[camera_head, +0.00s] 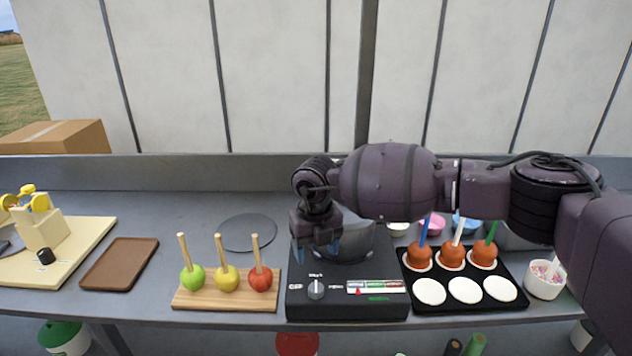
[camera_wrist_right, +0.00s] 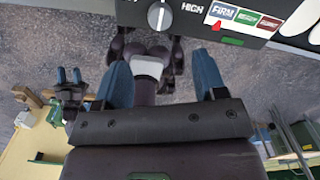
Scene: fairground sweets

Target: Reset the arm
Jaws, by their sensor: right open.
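My right gripper (camera_head: 320,250) hangs over the left part of the black cooker (camera_head: 345,305), fingers pointing down. In the right wrist view its two blue fingers (camera_wrist_right: 165,80) are apart with nothing between them. The cooker shows a dial and a row of coloured labels on its front in both views. My right arm comes in from the right and passes over the black tray (camera_head: 460,300), hiding part of the cooker's pot and the table behind. My left gripper is not in the head view; dark parts of my own body show in the right wrist view.
Green, yellow and red apples on sticks stand on a wooden board (camera_head: 225,303). The black tray holds three caramel apples (camera_head: 451,255) and white discs. A sprinkle bowl (camera_head: 545,280), brown tray (camera_head: 120,263) and grey disc (camera_head: 249,232) lie around.

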